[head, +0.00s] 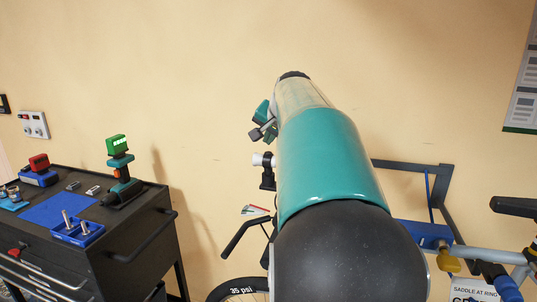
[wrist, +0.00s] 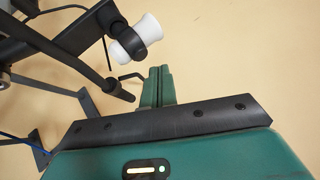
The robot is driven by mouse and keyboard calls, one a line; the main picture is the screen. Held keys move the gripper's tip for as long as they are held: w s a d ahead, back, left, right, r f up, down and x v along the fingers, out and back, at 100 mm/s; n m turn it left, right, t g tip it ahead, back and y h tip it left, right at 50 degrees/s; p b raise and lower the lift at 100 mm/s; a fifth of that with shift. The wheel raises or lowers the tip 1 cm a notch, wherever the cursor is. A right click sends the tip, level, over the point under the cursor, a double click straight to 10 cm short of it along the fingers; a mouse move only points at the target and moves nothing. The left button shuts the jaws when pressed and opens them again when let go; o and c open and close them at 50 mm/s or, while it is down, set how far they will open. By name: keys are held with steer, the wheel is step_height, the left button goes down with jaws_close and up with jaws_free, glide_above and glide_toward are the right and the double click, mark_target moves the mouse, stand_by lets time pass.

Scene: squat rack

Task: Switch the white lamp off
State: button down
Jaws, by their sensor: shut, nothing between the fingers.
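The white lamp (head: 260,159) is a small white cylinder on a black mount on the bicycle's handlebar, left of my arm in the head view. In the wrist view the white lamp (wrist: 124,50) shows two white ends with a black clamp around its middle. My gripper (wrist: 159,72) is shut and empty. Its fingertips are apart from the lamp, below and right of it in the wrist view. In the head view my gripper (head: 261,120) is partly hidden by my arm, just above the lamp. I cannot tell whether the lamp is lit.
The bicycle's black handlebar (head: 242,236) and brake lever are close below the lamp. Part of the bicycle is hidden behind my arm. A black tool cart (head: 130,235) with a drill (head: 121,180) stands at left. A wall rack (head: 440,195) is at right.

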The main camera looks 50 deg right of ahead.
step_height(320, 180, up, 5)
steer(key=shift+f, duration=0.1)
stand_by(0.4)
steer(key=shift+a, duration=0.1)
